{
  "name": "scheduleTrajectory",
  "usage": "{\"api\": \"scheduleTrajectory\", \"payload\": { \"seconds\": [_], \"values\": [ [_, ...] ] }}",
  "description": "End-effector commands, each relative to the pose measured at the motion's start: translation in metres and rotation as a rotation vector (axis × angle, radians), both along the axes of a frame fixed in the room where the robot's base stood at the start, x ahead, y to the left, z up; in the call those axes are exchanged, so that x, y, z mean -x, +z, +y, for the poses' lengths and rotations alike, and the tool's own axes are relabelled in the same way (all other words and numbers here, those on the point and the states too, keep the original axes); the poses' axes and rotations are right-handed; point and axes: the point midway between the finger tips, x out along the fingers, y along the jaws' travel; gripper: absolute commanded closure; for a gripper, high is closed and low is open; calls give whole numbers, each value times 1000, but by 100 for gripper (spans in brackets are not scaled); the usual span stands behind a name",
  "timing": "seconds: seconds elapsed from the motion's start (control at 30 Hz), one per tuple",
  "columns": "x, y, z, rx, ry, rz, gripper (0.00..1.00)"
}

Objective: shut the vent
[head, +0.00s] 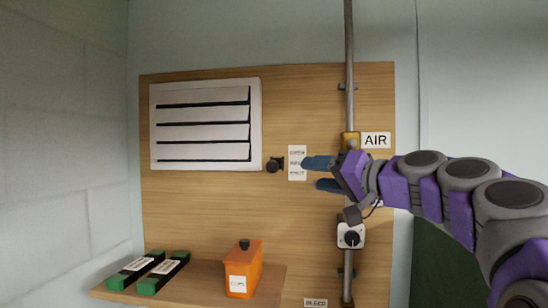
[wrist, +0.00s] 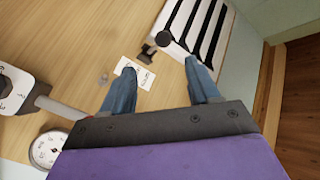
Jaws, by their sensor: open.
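The vent (head: 205,124) is a white louvred panel at the upper left of the wooden board in the head view. Its slats show dark gaps between them. It also shows at the top of the wrist view (wrist: 200,35). A black knob (head: 274,165) sits just right of the vent's lower right corner; it appears in the wrist view (wrist: 164,38) beyond the fingertips. My gripper (head: 318,174) is open and empty, with blue fingers pointing left towards the knob and apart from it. In the wrist view the fingers (wrist: 158,66) are spread wide.
A small printed label (head: 297,163) is beside the knob. A vertical pipe (head: 350,45) with an AIR sign (head: 376,140) and a dial box (head: 350,236) runs behind my arm. An orange box (head: 243,270) and two green-ended black items (head: 150,271) rest on the shelf below.

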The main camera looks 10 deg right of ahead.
Motion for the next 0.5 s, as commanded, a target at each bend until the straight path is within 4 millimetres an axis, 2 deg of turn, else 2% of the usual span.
{"api": "scheduleTrajectory", "payload": {
  "seconds": [0.03,0.17,0.33,0.5],
  "values": [
    [-1,6,-2,-2,-3,-9,40],
    [-12,5,-8,-10,-3,-10,40],
    [-36,5,-9,-17,-5,-10,40],
    [-64,5,5,-20,-4,-9,40]
  ]
}}
